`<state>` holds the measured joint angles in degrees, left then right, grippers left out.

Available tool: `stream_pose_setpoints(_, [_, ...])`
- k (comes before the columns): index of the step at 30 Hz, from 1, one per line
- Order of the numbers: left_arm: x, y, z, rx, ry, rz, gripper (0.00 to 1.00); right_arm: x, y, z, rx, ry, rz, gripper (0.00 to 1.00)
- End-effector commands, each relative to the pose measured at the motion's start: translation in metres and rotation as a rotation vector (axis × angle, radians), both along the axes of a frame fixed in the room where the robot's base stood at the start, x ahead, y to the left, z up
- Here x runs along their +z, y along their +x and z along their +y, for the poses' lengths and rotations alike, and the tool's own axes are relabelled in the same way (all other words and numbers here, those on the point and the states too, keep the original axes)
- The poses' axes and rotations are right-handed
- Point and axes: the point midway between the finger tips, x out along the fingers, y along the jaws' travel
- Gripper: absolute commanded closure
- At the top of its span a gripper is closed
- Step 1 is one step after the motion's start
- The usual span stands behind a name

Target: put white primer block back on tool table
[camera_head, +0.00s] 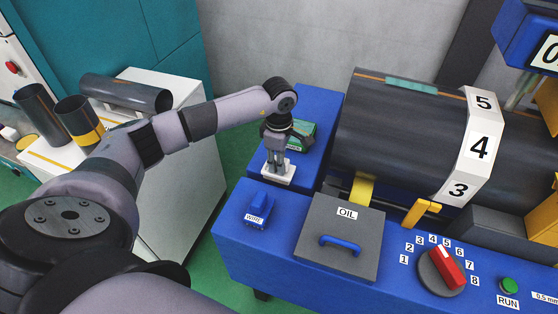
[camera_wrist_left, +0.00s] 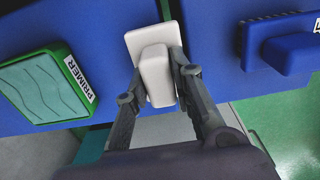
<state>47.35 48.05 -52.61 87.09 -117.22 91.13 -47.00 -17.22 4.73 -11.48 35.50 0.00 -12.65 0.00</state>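The white primer block (camera_head: 278,172) has a flat white base and a raised grip. In the left wrist view the white primer block (camera_wrist_left: 155,75) lies between the fingers. My left gripper (camera_head: 276,158) points down at the block over the blue tool table (camera_head: 317,101). In the wrist view the left gripper's fingers (camera_wrist_left: 158,78) press close on both sides of the raised grip. Whether the base touches the blue surface is hard to tell. My right gripper is not in view.
A green PRIMER pad tray (camera_wrist_left: 45,88) sits beside the block; it also shows behind the gripper in the head view (camera_head: 301,135). A blue WIPE block (camera_head: 259,207) and the grey OIL lid (camera_head: 340,236) stand nearer. The large dark cylinder (camera_head: 395,135) is close at right.

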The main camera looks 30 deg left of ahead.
Motion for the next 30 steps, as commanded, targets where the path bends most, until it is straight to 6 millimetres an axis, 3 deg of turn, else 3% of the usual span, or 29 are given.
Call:
stream_pose_setpoints(8, [0.0,0.0,0.0,0.0,0.0,0.0,0.59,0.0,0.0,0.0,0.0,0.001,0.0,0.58])
stream_pose_setpoints(20, [0.008,0.001,0.0,0.0,0.0,-0.003,0.59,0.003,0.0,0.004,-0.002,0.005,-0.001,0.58])
stream_pose_setpoints(30, [0.077,0.001,0.0,0.001,0.0,-0.006,0.59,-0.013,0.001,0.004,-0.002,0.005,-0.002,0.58])
